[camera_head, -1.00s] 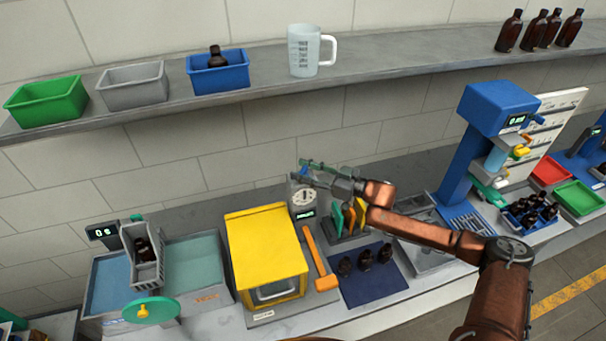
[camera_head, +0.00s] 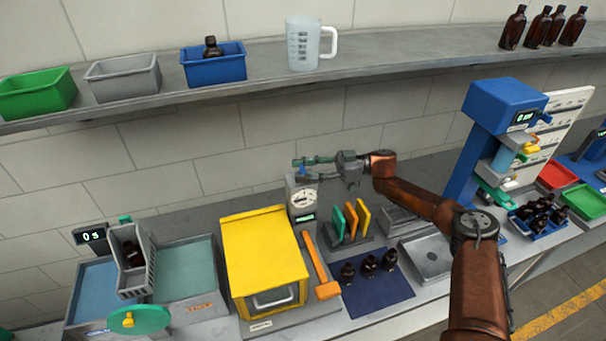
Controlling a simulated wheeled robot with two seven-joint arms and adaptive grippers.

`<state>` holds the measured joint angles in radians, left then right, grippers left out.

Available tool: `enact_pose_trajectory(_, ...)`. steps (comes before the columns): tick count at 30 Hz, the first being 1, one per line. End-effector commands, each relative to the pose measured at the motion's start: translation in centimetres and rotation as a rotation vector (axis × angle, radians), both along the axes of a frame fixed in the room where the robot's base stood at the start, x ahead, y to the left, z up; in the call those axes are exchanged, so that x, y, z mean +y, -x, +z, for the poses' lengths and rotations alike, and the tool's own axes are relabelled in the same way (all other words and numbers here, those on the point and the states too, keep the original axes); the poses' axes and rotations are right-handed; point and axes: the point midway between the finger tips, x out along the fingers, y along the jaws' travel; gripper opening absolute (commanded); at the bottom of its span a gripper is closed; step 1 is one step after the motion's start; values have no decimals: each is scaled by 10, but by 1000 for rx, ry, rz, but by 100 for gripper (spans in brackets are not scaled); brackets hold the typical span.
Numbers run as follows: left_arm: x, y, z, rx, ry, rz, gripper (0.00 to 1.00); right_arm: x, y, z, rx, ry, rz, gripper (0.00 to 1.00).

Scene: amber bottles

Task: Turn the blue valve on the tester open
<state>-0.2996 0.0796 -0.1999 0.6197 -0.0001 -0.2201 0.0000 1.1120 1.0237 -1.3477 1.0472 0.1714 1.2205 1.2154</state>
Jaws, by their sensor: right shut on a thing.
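The tester (camera_head: 302,204) is a small grey box with a round dial and a green display, just right of the yellow cabinet. Its small blue valve (camera_head: 302,171) is on top. My right gripper (camera_head: 301,169) reaches in from the right, fingers pointing left, and is shut on the blue valve. The fingers partly hide the valve, so its exact angle is hard to tell. My left gripper is not in view.
A yellow cabinet (camera_head: 262,258) and an orange-handled hammer (camera_head: 318,265) are close by. Green and orange plates (camera_head: 350,219) stand in a rack under my right arm. Small bottles (camera_head: 369,264) stand on a blue mat (camera_head: 375,297).

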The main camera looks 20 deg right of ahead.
Motion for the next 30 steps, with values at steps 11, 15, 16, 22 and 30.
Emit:
enact_pose_trajectory(11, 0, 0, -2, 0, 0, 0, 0, 0, 0, 2, -1, -2, 15, 15)
enact_pose_trajectory(15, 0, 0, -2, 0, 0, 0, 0, 1, 0, 2, -1, -3, 15, 15)
enact_pose_trajectory(16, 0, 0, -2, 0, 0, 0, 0, 1, 0, 2, -1, -3, 15, 42)
enact_pose_trajectory(22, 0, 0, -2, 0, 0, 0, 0, 1, 0, 1, -1, -2, 15, 55)
enact_pose_trajectory(30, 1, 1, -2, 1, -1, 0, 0, 0, 0, 0, -1, -1, 15, 58)
